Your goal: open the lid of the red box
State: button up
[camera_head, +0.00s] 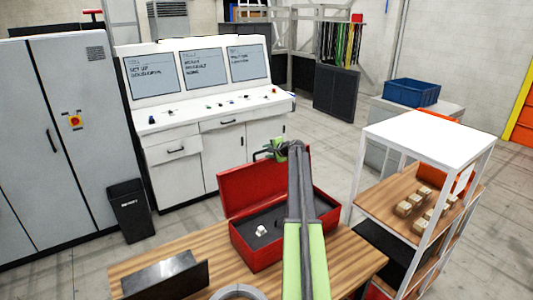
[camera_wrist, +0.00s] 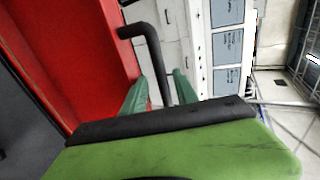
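The red box (camera_head: 262,258) sits on a wooden table with its dark interior showing. Its red lid (camera_head: 240,188) stands raised along the back side, and it fills the left of the wrist view (camera_wrist: 85,55). A black bent handle (camera_wrist: 150,42) sticks out from the lid. My green gripper (camera_head: 277,147) is at the lid's upper edge, behind my arm. In the wrist view its two fingers (camera_wrist: 160,85) are apart, with the handle running down between them and gaps showing on both sides. Whether a finger touches the handle cannot be told.
A small white item (camera_head: 261,231) lies inside the box. A dark angled plate (camera_head: 165,275) and a grey ring (camera_head: 236,292) are on the wooden table (camera_head: 205,245). A white-topped shelf (camera_head: 430,138) with small boxes stands right. A white console (camera_head: 205,130) stands behind, across open floor.

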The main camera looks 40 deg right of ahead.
jog(key=d+p+v, duration=0.1)
jog(key=p+v, duration=0.2)
jog(key=v, duration=0.4)
jog(key=shift+s+a, duration=0.2)
jog(key=shift+a, duration=0.3)
jog(key=shift+r, duration=0.1)
